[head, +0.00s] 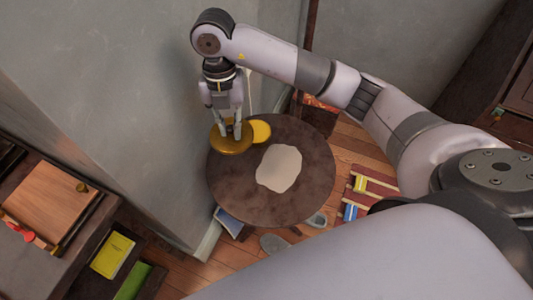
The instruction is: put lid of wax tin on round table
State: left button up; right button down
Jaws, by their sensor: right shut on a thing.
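The round table (229,190) is dark brown and stands in the corner by the wall. My right gripper (229,137) points down at its back left edge, shut on a round gold-brown piece, which looks like the lid of the wax tin (231,148). The lid lies flat over the table's edge; I cannot tell whether it touches the tabletop. A brighter yellow disc, perhaps the wax tin (261,131), sits just right of it, partly hidden behind the lid. My left gripper is not in view.
A pale irregular sheet (280,168) lies mid-table; the tabletop right and front of it is bare. The grey wall (120,90) is close on the left. A cabinet with a wooden box (50,212) stands lower left. Slippers (274,244) and colourful items (362,185) lie on the floor.

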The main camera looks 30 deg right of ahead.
jog(key=m, duration=0.1)
jog(key=s+m, duration=0.1)
jog(key=m, duration=0.1)
jog(key=shift+a+r, duration=0.15)
jog(key=shift+a, duration=0.2)
jog(key=shift+f, duration=0.3)
notch_tip(320, 180, down, 15)
jog(key=shift+r, duration=0.15)
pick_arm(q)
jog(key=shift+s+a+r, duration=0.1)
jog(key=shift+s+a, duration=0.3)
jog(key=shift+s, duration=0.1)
pick_arm(e)
jog(key=shift+f, duration=2.4)
jog(key=c, duration=1.5)
grip_release()
jog(key=shift+f, duration=0.15)
jog(key=shift+c, duration=0.2)
